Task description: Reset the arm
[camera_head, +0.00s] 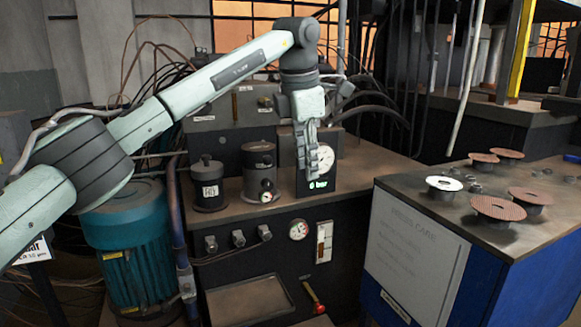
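My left arm (200,88) comes in from the left, bends at the top middle and points down. My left gripper (313,170) hangs in front of a pressure gauge with a green "0 bar" display (319,185) on the machine bench. It hides part of the gauge's face. I see the gripper nearly edge-on, so the gap between its fingers is unclear. I see nothing held in it. I cannot tell whether it touches the gauge. My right gripper is not in view.
Several flap discs, such as a brown one (497,208) and a white one (443,184), sit on a cabinet top (470,235) at right. Two dark cylinders (208,183) stand left of the gauge. A teal motor (135,245) stands at left. Cables hang behind.

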